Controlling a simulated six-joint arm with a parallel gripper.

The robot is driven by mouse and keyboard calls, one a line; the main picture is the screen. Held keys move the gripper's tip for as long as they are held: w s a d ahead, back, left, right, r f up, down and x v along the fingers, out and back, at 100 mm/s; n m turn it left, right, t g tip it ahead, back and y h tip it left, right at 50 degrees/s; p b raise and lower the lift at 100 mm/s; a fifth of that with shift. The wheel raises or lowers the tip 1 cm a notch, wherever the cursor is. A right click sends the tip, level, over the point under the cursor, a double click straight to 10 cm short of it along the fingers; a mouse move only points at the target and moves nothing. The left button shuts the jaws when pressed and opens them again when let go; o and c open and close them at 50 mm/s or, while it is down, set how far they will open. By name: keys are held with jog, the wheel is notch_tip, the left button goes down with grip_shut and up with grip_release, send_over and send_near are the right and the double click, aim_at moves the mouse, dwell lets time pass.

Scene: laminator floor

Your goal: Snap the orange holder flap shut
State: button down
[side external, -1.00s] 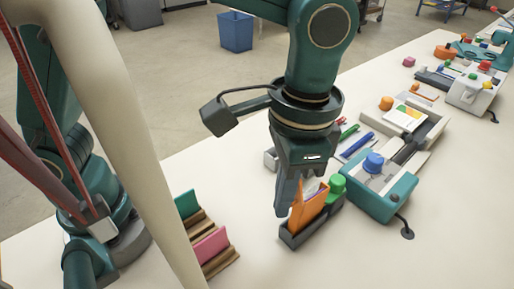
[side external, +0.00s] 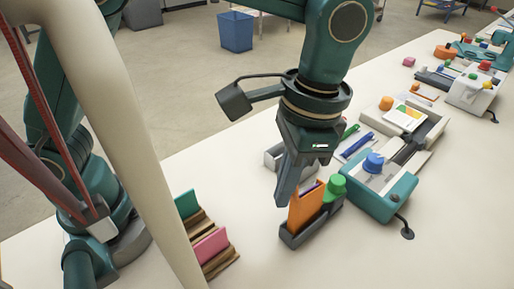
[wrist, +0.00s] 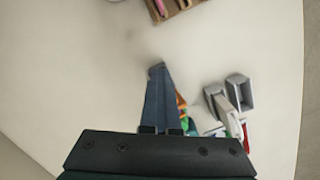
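The orange flap (side external: 306,208) stands up, open, from its dark grey holder (side external: 292,241) in the side view. A green knob (side external: 336,187) sits at the holder's far right end. My gripper (side external: 281,202) points down just left of the flap's upper edge; I cannot tell whether it touches. In the wrist view my gripper's fingers (wrist: 157,70) lie close together with nothing seen between them. A sliver of the orange flap (wrist: 180,101) shows right of the fingers; the fingers hide most of the holder there.
A teal-and-grey device (side external: 377,190) with a blue knob stands close right of the holder. A brown rack (side external: 221,263) with pink and green cards is at the left. Grey trays and pens lie behind. White table between rack and holder is clear.

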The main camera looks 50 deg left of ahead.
notch_tip(320, 180, up, 6)
jog(key=w+d+t, duration=0.1)
jog(key=w, duration=0.1)
jog(key=shift+d+r+h, duration=0.15)
jog(key=shift+r+h, duration=0.05)
jog(key=shift+h, duration=0.1)
dwell(0.4)
dwell(0.5)
jog(key=s+a+r+n+t, duration=0.2)
jog(key=a+r+n+t, duration=0.3)
jog(key=a, duration=0.6)
jog(key=s+a+f+n+t, duration=0.1)
jog(key=s+a+f, duration=0.5)
jog(key=f, duration=0.1)
jog(key=shift+f, duration=0.3)
